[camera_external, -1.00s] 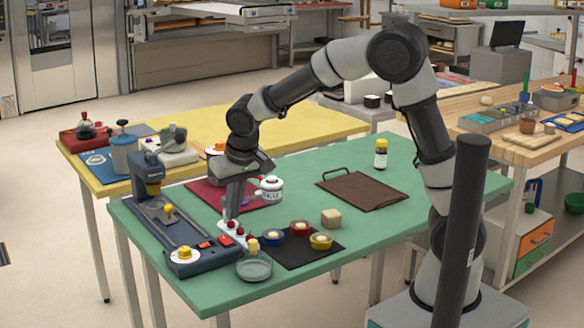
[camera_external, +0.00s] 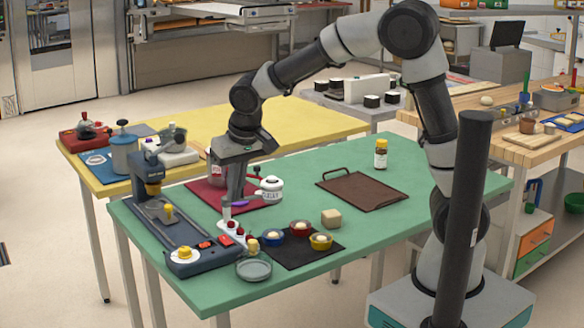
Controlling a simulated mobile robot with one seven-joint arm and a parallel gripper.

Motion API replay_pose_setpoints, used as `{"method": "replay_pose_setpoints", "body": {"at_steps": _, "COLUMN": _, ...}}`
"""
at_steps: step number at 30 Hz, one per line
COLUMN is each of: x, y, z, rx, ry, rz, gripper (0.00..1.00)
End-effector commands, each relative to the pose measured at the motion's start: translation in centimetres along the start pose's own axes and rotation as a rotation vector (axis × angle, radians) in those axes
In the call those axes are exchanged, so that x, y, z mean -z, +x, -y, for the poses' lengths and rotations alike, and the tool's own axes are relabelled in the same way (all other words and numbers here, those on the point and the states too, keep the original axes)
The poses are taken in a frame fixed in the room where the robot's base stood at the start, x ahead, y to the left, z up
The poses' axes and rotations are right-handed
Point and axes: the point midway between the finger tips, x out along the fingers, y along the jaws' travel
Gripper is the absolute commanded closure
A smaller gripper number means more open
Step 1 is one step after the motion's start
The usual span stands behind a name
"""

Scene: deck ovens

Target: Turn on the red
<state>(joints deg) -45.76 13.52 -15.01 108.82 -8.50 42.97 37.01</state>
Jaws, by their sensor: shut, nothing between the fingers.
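My gripper (camera_external: 228,207) points down over the green table, shut and empty, above the far end of a small white strip (camera_external: 243,238). The strip carries several small red knobs or buttons (camera_external: 239,232). I cannot tell whether the fingertips touch it, or whether any red button is on. To its left, a dark grey machine (camera_external: 186,236) has two red parts on its top, one (camera_external: 205,245) nearer the yellow knob (camera_external: 185,253) and one closer to the white strip. Their on or off state is too small to tell.
Blue, red and yellow bowls (camera_external: 321,241) stand close right of the strip, on or beside a black mat. A grey dish (camera_external: 254,269) lies in front. A white pot (camera_external: 271,188) stands behind on a red mat. A brown tray (camera_external: 362,189) lies right; the table's right front is clear.

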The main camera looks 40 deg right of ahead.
Motion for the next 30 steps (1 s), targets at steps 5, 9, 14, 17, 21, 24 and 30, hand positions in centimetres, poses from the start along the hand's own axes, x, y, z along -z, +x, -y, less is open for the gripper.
{"method": "replay_pose_setpoints", "body": {"at_steps": 5, "x": 0.9, "y": -1.2, "z": 0.0, "rx": -0.002, "ry": -0.001, "rz": -0.013, "gripper": 1.0}}
{"method": "replay_pose_setpoints", "body": {"at_steps": 9, "x": 1.2, "y": -0.9, "z": -0.2, "rx": -0.002, "ry": -0.001, "rz": -0.029, "gripper": 1.0}}
{"method": "replay_pose_setpoints", "body": {"at_steps": 14, "x": 1.2, "y": -0.5, "z": -0.5, "rx": -0.002, "ry": 0.001, "rz": -0.041, "gripper": 1.0}}
{"method": "replay_pose_setpoints", "body": {"at_steps": 17, "x": 1.2, "y": -0.3, "z": -0.5, "rx": -0.002, "ry": 0.001, "rz": -0.044, "gripper": 1.0}}
{"method": "replay_pose_setpoints", "body": {"at_steps": 21, "x": 1.1, "y": -0.2, "z": -0.5, "rx": -0.001, "ry": 0.001, "rz": -0.045, "gripper": 1.0}}
{"method": "replay_pose_setpoints", "body": {"at_steps": 24, "x": 1.1, "y": -0.2, "z": -0.5, "rx": -0.001, "ry": 0.001, "rz": -0.045, "gripper": 1.0}}
{"method": "replay_pose_setpoints", "body": {"at_steps": 30, "x": 1.1, "y": 0.9, "z": -0.5, "rx": -0.003, "ry": 0.001, "rz": -0.043, "gripper": 1.0}}
